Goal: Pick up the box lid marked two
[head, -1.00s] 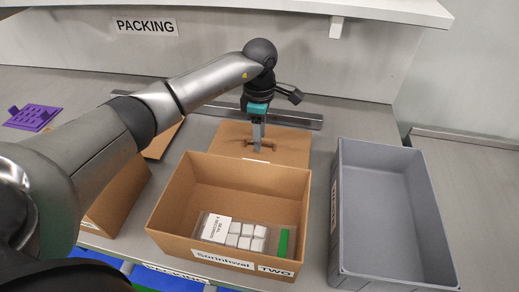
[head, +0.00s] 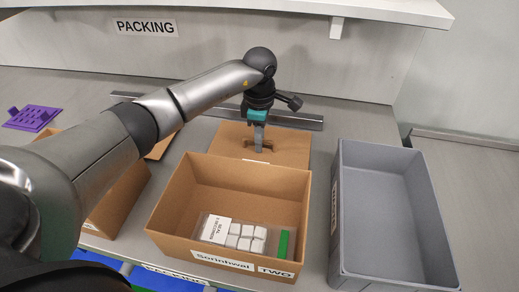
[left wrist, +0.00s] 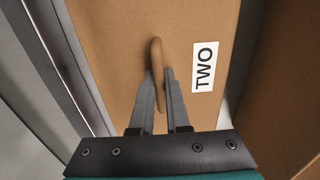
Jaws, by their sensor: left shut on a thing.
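The brown cardboard lid (head: 290,146) lies flat behind the open box at the back of the bench. In the left wrist view the lid (left wrist: 110,50) bears a white label reading TWO (left wrist: 204,67). A raised brown handle (left wrist: 156,60) stands on its middle. My left gripper (head: 259,150) points down at the lid. In the left wrist view my left gripper (left wrist: 160,90) has its fingers on either side of the handle, shut on it. The lid still appears to rest on the bench. My right gripper is not in view.
The open box marked TWO (head: 165,215) holds a tray of white pieces (head: 240,236) and a green block (head: 283,244). A grey bin (head: 385,165) stands to its right. A metal rail (head: 300,119) lies behind the lid. A purple rack (head: 32,117) is far left.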

